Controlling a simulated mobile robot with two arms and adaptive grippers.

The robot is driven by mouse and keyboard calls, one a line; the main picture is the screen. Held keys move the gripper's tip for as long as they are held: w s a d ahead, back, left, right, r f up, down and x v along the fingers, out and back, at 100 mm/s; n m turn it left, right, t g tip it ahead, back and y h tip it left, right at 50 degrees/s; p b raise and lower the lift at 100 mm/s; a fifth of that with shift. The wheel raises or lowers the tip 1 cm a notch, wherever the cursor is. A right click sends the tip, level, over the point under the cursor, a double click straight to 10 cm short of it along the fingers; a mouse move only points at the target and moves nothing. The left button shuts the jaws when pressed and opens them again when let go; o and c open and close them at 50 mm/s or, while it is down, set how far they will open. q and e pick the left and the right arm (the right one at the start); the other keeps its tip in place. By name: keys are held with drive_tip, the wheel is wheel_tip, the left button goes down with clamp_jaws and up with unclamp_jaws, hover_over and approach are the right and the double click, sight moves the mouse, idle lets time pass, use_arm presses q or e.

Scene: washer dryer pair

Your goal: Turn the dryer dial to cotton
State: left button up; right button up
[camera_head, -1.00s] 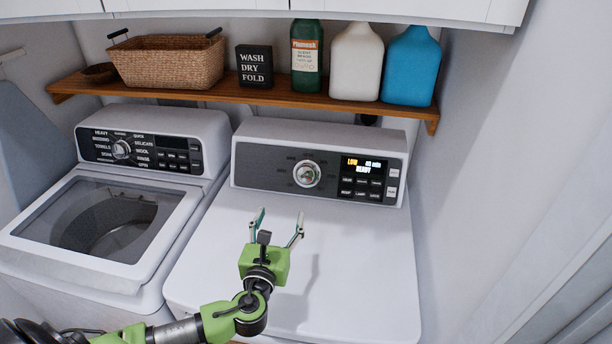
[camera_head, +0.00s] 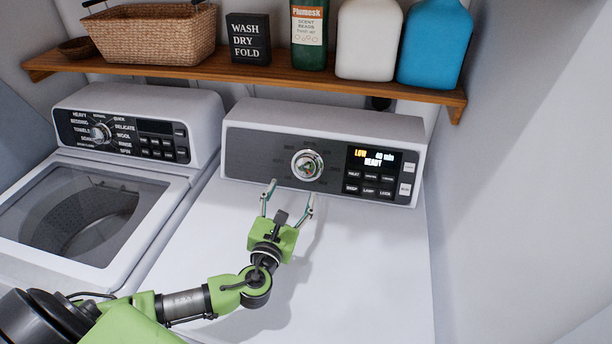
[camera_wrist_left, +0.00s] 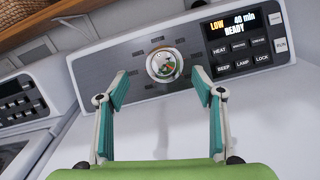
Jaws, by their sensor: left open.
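The dryer (camera_head: 300,255) is the white machine on the right, with a dark control panel (camera_head: 250,155) along its back. Its round silver dial (camera_head: 307,166) sits left of the lit display (camera_head: 375,158), which reads LOW, 40 min, READY. The small labels around the dial are too faint to read. My left gripper (camera_head: 290,194) is open and empty over the dryer top, just in front of and below the dial. In the left wrist view the dial (camera_wrist_left: 164,66) shows between and beyond the two teal fingertips (camera_wrist_left: 158,80), apart from them. My right gripper is not in view.
The washer (camera_head: 100,190) with its own dial (camera_head: 101,132) stands to the left. A wooden shelf (camera_head: 260,73) above holds a basket (camera_head: 150,33), a black sign, and several bottles. A wall (camera_head: 520,190) closes off the right side. The dryer top is clear.

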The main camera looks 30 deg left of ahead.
sight(305, 168)
use_arm(q)
wheel_tip(305, 168, down, 4)
drive_tip(key=shift+w+r+b, duration=0.1)
drive_tip(key=shift+r+b, duration=0.1)
drive_tip(key=shift+b, duration=1.05)
drive_tip(key=shift+w+f, duration=0.1)
drive_tip(key=shift+w, duration=0.05)
drive_tip(key=shift+w+a, duration=0.1)
drive_tip(key=shift+w, duration=0.1)
drive_tip(key=p+x, duration=0.2)
drive_tip(key=x, duration=0.9)
drive_tip(key=shift+w+a, duration=0.15)
drive_tip(key=shift+w, duration=0.25)
drive_tip(key=shift+w+a, duration=0.15)
drive_tip(key=shift+w, duration=0.5)
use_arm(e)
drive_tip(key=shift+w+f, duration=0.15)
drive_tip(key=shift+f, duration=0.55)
use_arm(q)
drive_tip(key=c, duration=1.1)
